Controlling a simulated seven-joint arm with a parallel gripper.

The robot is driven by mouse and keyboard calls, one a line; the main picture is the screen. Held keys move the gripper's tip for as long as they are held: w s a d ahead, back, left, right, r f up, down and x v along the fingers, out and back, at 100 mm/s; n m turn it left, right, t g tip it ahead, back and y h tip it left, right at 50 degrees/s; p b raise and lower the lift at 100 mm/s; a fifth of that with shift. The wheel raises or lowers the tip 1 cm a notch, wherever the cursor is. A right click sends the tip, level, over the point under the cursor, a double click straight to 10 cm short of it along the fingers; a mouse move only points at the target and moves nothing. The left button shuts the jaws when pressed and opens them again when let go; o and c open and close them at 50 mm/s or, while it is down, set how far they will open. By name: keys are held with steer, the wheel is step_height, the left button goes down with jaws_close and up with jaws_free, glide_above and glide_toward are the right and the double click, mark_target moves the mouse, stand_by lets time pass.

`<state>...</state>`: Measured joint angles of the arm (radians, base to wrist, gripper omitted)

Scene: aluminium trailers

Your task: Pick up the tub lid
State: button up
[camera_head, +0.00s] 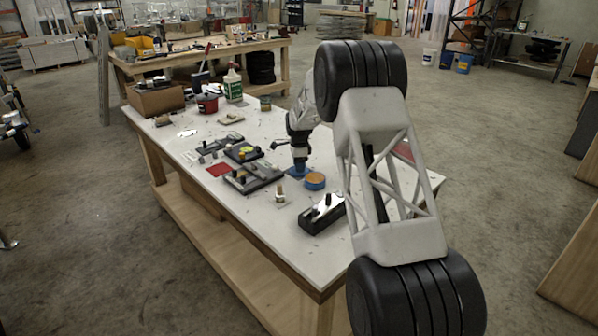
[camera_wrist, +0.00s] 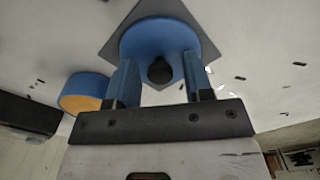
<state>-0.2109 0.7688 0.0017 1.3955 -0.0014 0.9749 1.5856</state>
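The tub lid (camera_wrist: 146,36) is a blue disc with a black knob (camera_wrist: 160,71). It lies on a dark grey square mat (camera_wrist: 118,22) in the wrist view. In the head view the lid (camera_head: 297,171) is a small blue shape under my gripper. My gripper (camera_wrist: 162,82) is open, with a blue finger on each side of the knob and visible gaps. The fingers reach over the lid; I cannot tell whether they touch it. A blue tub with an orange-tan top (camera_head: 315,181) stands just right of it; it also shows in the wrist view (camera_wrist: 84,93).
A black block-like device (camera_head: 322,213) lies near the tub. Dark plates with parts (camera_head: 252,178), a red square (camera_head: 219,169) and a small peg on a base (camera_head: 279,196) lie to the left on the white table (camera_head: 270,235). A cardboard box (camera_head: 155,99) stands farther back.

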jaws_close()
step_height(320, 180, up, 10)
stand_by(0.8)
stand_by(0.6)
steer(key=s+d, duration=0.6)
steer(key=s, duration=0.3)
steer(key=shift+s+d+r, duration=0.15)
steer(key=shift+d, duration=0.05)
stand_by(0.4)
